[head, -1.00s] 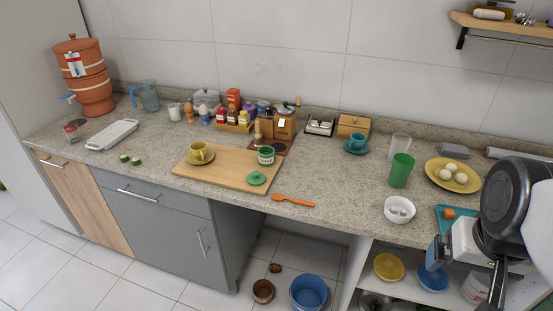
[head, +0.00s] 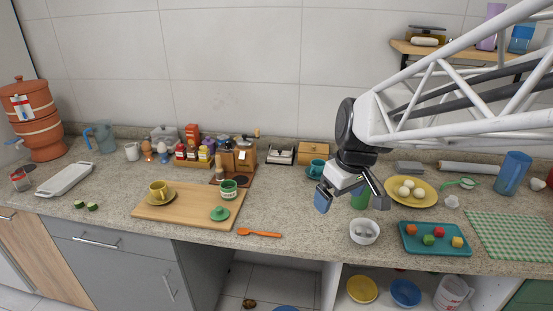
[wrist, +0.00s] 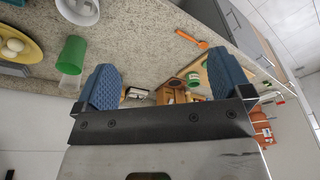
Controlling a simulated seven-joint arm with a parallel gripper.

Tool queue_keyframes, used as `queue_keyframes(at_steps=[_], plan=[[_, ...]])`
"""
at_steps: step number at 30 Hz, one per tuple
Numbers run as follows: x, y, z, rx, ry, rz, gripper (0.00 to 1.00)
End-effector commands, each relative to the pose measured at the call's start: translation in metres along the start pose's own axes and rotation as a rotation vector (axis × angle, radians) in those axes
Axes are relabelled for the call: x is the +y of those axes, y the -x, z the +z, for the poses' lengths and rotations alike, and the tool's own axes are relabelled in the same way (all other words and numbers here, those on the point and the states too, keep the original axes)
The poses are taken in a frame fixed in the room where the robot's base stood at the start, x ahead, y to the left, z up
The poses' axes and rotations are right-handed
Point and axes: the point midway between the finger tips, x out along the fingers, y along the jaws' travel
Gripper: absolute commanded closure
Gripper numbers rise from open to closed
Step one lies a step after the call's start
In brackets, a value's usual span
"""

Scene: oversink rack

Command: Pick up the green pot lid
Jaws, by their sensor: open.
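The green pot lid (head: 220,214) is a small disc with a knob, lying on the right front part of the wooden board (head: 165,211). Just behind it on the board stands a small green and white pot (head: 228,189). My gripper (head: 350,196) is open and empty above the counter, well to the right of the lid. In the wrist view the blue finger pads of my gripper (wrist: 165,78) are spread wide with nothing between them touching. The board and the green pot (wrist: 193,79) show small in the distance there, near the right finger.
A green cup (head: 360,198) and white bowl (head: 364,231) are by my gripper. A spice rack and wooden boxes line the back. The counter between spoon and gripper is clear.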

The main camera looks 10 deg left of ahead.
Motion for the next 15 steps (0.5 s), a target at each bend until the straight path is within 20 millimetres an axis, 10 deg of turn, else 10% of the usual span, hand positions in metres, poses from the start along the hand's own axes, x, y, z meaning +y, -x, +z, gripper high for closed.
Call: queue_keyframes(at_steps=[15], plan=[[-0.036, -0.079, -0.151, 0.010, 0.459, -0.109, 0.03]])
